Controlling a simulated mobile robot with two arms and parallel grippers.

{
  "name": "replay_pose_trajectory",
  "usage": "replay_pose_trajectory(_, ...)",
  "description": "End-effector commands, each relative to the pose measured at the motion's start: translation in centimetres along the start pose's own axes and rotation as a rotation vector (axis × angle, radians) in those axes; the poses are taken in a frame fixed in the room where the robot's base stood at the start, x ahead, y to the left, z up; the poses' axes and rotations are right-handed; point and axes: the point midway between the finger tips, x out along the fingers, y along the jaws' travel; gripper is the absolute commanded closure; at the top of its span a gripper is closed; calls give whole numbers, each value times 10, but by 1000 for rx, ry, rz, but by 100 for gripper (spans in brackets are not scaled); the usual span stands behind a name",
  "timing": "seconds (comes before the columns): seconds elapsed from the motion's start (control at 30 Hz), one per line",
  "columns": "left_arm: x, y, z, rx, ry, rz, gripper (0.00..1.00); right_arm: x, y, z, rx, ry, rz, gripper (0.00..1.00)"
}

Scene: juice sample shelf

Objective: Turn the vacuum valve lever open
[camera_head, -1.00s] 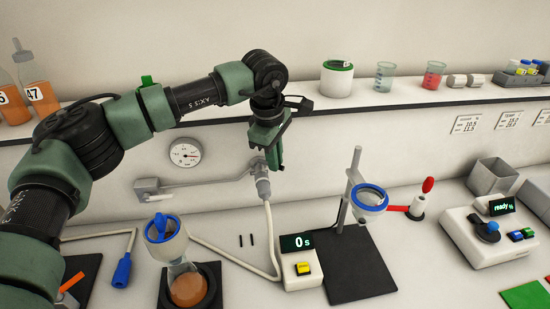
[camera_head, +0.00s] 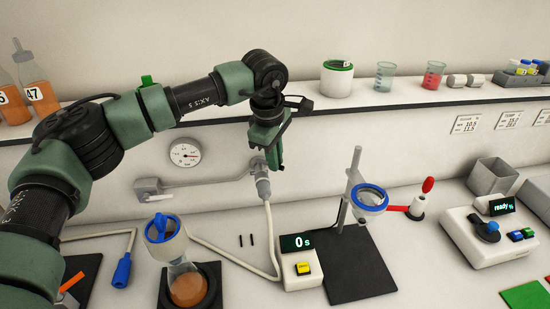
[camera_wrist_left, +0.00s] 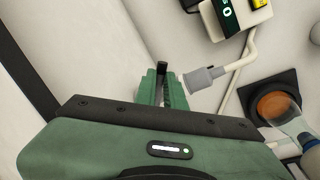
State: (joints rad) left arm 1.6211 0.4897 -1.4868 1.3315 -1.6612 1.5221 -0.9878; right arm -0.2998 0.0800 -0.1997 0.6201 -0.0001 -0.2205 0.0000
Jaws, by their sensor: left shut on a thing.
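The vacuum valve's grey fitting (camera_head: 262,185) is on the wall, at the end of a horizontal pipe, with a pale hose below it. My left gripper (camera_head: 276,163) is at this valve, directly above the fitting, with its fingers pointing down. The fingers hide most of the lever in the head view. In the left wrist view my left gripper (camera_wrist_left: 161,88) is shut on a narrow dark piece, the lever (camera_wrist_left: 162,68), between its green fingers. The valve fitting (camera_wrist_left: 203,77) shows just right of them. My right gripper is in neither view.
A round gauge (camera_head: 186,152) is on the wall left of the valve. A flask of orange liquid (camera_head: 187,285), a timer (camera_head: 302,268) and a ring stand (camera_head: 345,190) stand on the bench below. The shelf edge (camera_head: 400,103) runs behind my arm.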

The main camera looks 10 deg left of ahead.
Motion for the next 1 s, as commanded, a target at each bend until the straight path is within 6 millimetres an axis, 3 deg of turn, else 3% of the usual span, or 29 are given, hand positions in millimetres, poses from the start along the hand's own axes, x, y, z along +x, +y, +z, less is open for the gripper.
replay_pose_trajectory(0.57, 0, -4, -1, 75, -17, 2, 100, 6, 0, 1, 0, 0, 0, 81)
replay_pose_trajectory(1.0, -2, -19, -7, 430, -87, 3, 100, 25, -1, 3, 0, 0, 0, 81)
